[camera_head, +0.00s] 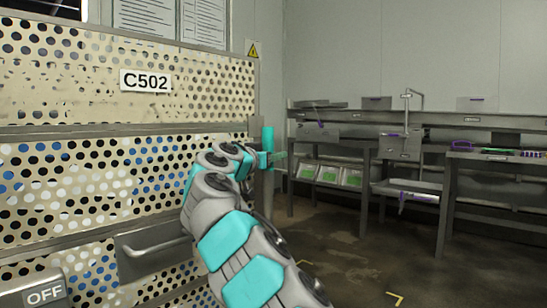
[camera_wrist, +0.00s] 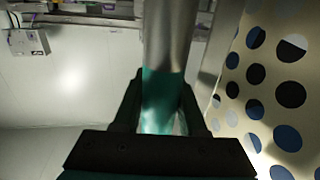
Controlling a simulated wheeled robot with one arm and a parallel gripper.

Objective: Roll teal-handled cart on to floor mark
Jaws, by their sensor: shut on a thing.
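The cart with cream perforated panels and a C502 plate (camera_head: 145,81) fills the left of the head view. Its upright teal handle (camera_head: 267,138) is at the cart's right edge. My gripper (camera_head: 270,160) is at that handle. In the wrist view the teal sleeve (camera_wrist: 162,90) on a metal post lies between the two dark fingers of my gripper, which are shut on it. The perforated panel (camera_wrist: 275,90) is close on the right there. Yellow corner marks (camera_head: 396,298) show on the floor at the bottom right; the rest of the outline is out of view or hidden.
Metal benches (camera_head: 330,142) with shelves line the back wall, holding green-and-white boxes (camera_head: 328,174). A second bench (camera_head: 480,165) stands at the right. The dark floor (camera_head: 345,235) between cart and benches looks clear. An OFF label (camera_head: 45,294) is at the lower left.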

